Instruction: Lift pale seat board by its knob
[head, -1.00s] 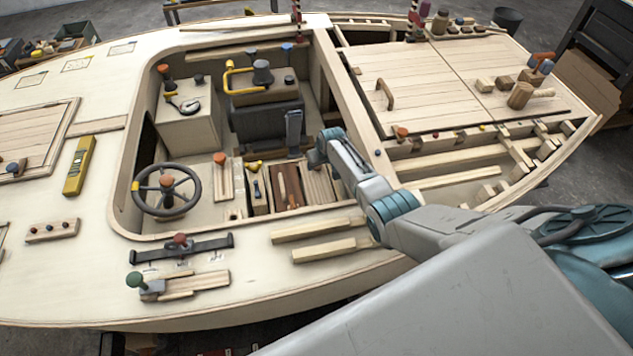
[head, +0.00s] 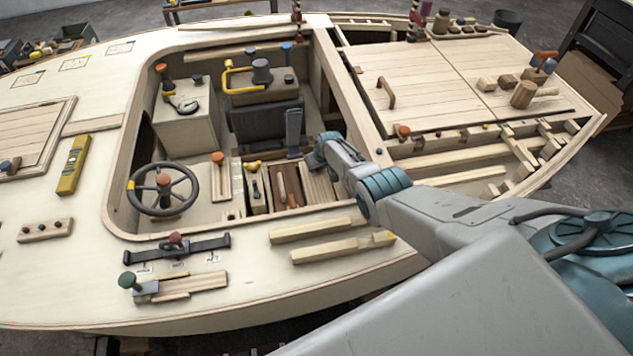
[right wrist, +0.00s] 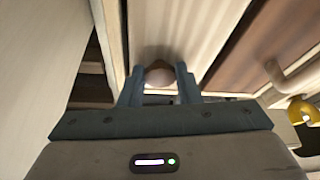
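The pale seat board (head: 319,188) lies in the front right part of the cockpit, beside brown boards, partly covered by my right arm. In the right wrist view the pale board (right wrist: 180,32) runs away from me, and its round knob (right wrist: 159,75) sits between the two fingers of my right gripper (right wrist: 159,84). In the head view my right wrist hides the knob and the fingers. I cannot tell whether the board is raised. My left gripper is not in view.
Brown boards (head: 287,186) lie beside the pale one. A yellow-topped part (right wrist: 301,110) is close on the right in the wrist view. A pale wall (right wrist: 35,70) rises close on the left. A steering wheel (head: 163,188) and black seat (head: 266,126) stand in the cockpit.

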